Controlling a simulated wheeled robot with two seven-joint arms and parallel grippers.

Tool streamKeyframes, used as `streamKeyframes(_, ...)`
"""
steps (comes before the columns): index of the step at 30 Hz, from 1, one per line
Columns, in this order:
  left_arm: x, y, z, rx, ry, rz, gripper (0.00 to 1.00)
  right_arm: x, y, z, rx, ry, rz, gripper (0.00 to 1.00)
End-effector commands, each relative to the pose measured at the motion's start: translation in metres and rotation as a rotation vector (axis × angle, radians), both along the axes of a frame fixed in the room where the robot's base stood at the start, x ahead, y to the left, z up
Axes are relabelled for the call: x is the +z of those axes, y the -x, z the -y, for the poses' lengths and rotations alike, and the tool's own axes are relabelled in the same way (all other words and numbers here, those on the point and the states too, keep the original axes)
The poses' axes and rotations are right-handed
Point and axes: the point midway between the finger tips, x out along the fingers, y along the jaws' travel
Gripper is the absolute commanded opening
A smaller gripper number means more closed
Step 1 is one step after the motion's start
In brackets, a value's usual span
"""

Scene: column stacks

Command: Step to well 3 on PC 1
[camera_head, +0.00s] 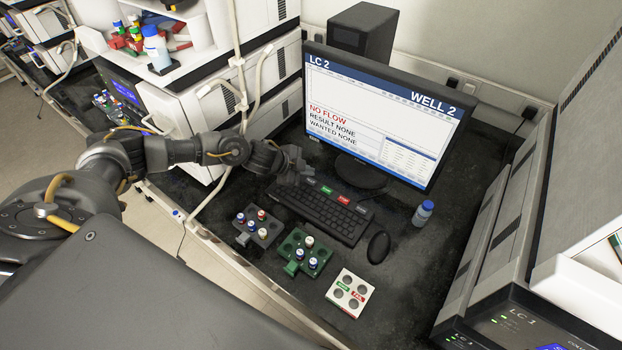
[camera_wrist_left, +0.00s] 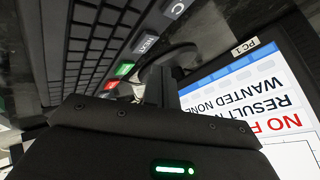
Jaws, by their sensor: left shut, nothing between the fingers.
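The monitor (camera_head: 385,112) shows "LC 2", "WELL 2", "NO FLOW", "RESULT NONE" and "WANTED NONE". The wrist view shows a "PC 1" label (camera_wrist_left: 244,47) on its frame. A keyboard (camera_head: 322,212) lies in front of it. Behind the keyboard is a row of separate keys: a green key (camera_head: 327,190), a red key (camera_head: 344,200) and dark ones. In the wrist view a grey key reading "NEXT" (camera_wrist_left: 146,43) is beside the green key (camera_wrist_left: 124,69). My left gripper (camera_head: 298,176) is shut and empty, over the far left end of the keyboard near these keys. Any contact cannot be told.
A grey vial rack (camera_head: 262,236), a green vial rack (camera_head: 305,252) and a white rack (camera_head: 350,292) stand in front of the keyboard. A mouse (camera_head: 378,247) and a blue-capped bottle (camera_head: 423,213) are at right. White instruments (camera_head: 200,100) flank the bench at left.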

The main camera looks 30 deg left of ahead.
Motion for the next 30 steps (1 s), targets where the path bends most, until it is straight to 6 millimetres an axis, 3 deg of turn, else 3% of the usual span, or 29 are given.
streamKeyframes(1, 0.011, 0.0, 0.0, -0.001, 0.0, -0.001, 0.0, 0.011, 0.0, 0.0, 0.0, 0.0, 0.0, 0.0)
streamKeyframes(10, 0.037, 0.001, 0.0, -0.001, 0.0, -0.002, 0.0, 0.037, 0.0, 0.0, 0.0, 0.0, 0.0, 0.0)
streamKeyframes(30, 0.037, 0.0, 0.0, -0.001, 0.0, -0.001, 0.0, 0.036, 0.0, 0.0, 0.0, 0.0, 0.0, 0.0)
